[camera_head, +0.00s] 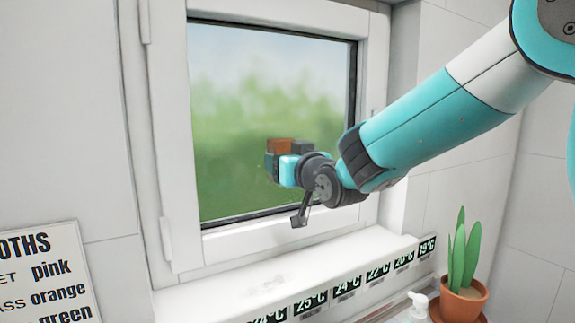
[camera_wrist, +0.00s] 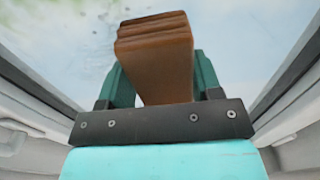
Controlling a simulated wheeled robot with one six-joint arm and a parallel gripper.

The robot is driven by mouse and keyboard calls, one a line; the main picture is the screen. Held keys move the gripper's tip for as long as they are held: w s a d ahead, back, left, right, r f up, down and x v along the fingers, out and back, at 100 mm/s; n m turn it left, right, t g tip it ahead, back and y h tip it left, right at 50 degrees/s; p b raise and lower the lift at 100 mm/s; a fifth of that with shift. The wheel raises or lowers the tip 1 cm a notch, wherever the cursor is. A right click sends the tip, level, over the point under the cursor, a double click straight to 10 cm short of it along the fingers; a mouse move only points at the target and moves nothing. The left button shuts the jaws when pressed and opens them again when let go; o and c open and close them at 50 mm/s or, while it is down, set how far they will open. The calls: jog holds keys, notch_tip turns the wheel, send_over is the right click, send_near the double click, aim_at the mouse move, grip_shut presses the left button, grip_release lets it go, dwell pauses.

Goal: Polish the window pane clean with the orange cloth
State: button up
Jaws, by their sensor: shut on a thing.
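The window pane (camera_head: 235,110) sits in a white frame and shows a blurred green and pale blue view. In the wrist view the pane (camera_wrist: 60,40) has several small dark specks at the upper left. My gripper (camera_head: 276,160) is at the lower right part of the pane. Its teal fingers are shut on the folded orange cloth (camera_wrist: 155,55), which looks brownish orange and also shows in the head view (camera_head: 280,146). The cloth is at or very near the glass; I cannot tell whether it touches.
The white window frame (camera_head: 165,130) borders the pane, with a handle (camera_head: 301,208) just below my gripper. A sill (camera_head: 250,285) carries temperature labels. A potted plant (camera_head: 462,290) and a white pump bottle (camera_head: 418,305) stand lower right. A cloth colour sign (camera_head: 45,275) hangs lower left.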

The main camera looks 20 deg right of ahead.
jog(key=shift+r, duration=0.45)
jog(key=w+d+b, duration=0.2)
jog(key=d+b, duration=0.3)
jog(key=d, duration=0.6)
jog(key=shift+b, duration=0.3)
jog(key=shift+s+d+b, duration=0.15)
jog(key=shift+s+b, duration=0.5)
jog(key=shift+s, duration=0.35)
jog(key=shift+s+d+b, duration=0.2)
jog(key=shift+s+b, duration=0.5)
jog(key=shift+s, duration=0.25)
jog(key=shift+s+d+b, duration=0.15)
jog(key=shift+s+b, duration=0.5)
jog(key=shift+s, duration=0.35)
